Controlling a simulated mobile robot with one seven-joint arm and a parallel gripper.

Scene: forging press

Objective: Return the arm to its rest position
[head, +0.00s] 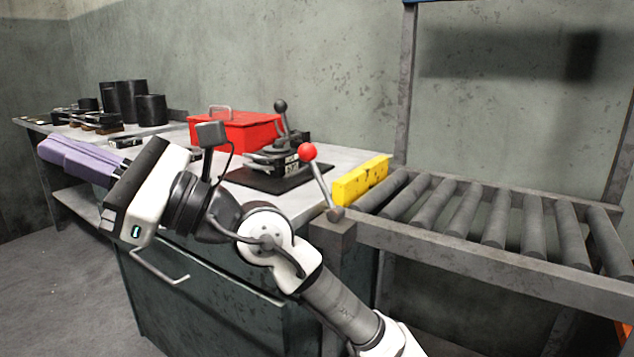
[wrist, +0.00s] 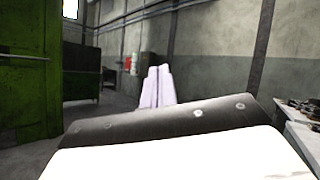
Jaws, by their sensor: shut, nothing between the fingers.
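My gripper (head: 55,150) shows in the head view at the left, at the end of my raised arm, which crosses the picture from the lower right. Its pale purple fingers point left and lie together, shut with nothing between them. They appear in front of the left part of the workbench (head: 345,152). In the wrist view the fingers (wrist: 158,85) stand side by side in the middle, pointing away into open room. The dark and white gripper body fills the lower part of that view.
Black cylinders (head: 127,102), a red toolbox (head: 235,130) and a black lever device (head: 275,160) stand on the bench. A red-knobbed lever (head: 318,178), yellow block (head: 360,180) and roller conveyor (head: 480,215) are right of my arm. A green machine (wrist: 30,75) stands left in the wrist view.

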